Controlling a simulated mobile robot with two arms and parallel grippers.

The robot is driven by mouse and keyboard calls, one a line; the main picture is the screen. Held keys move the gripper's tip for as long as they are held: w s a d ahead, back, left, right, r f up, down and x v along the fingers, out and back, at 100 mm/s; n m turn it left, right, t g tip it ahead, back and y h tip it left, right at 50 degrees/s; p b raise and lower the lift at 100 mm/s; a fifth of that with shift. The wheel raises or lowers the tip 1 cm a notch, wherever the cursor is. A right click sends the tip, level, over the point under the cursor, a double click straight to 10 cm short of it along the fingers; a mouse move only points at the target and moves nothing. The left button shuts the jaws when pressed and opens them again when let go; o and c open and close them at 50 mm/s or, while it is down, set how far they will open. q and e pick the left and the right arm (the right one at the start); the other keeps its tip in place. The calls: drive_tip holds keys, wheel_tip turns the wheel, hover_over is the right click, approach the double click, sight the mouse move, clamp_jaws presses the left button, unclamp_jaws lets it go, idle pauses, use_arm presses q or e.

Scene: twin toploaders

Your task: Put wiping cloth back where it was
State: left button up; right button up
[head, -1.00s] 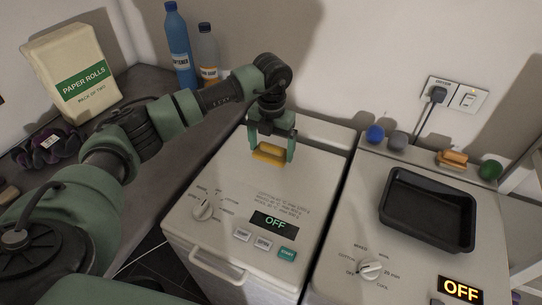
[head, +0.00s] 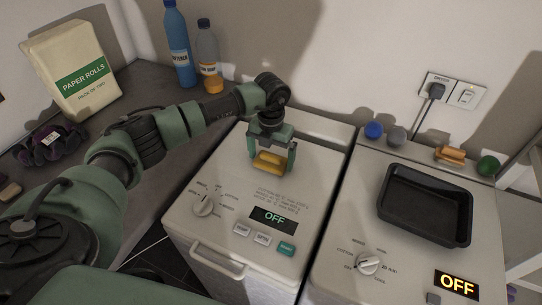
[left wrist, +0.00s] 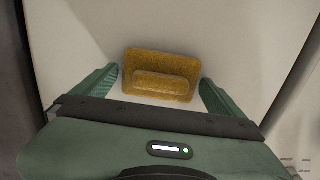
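The wiping cloth (head: 270,163) is a yellow-brown rectangular pad with a raised fold on top. It is over the lid of the left toploader (head: 225,178); whether it touches the lid I cannot tell. In the left wrist view the cloth (left wrist: 162,62) fills the space between the fingers of my left gripper (left wrist: 160,82). My right gripper is not in view.
A black tray (head: 467,240) lies on the right toploader (head: 410,262). Blue, grey and green balls and an orange-brown item (head: 450,154) line its back edge. Bottles (head: 180,45), a paper rolls pack (head: 72,70) and a dark scrunched item (head: 48,143) stand on the left counter.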

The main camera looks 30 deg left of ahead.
sight(271, 156)
use_arm(q)
drive_tip(key=shift+r, duration=0.2)
drive_tip(key=shift+w+r, duration=0.1)
drive_tip(key=shift+r, duration=0.15)
wheel_tip(271, 156, up, 12)
drive_tip(key=b, duration=0.3)
drive_tip(key=shift+f, duration=0.25)
drive_tip(key=shift+r, duration=0.1)
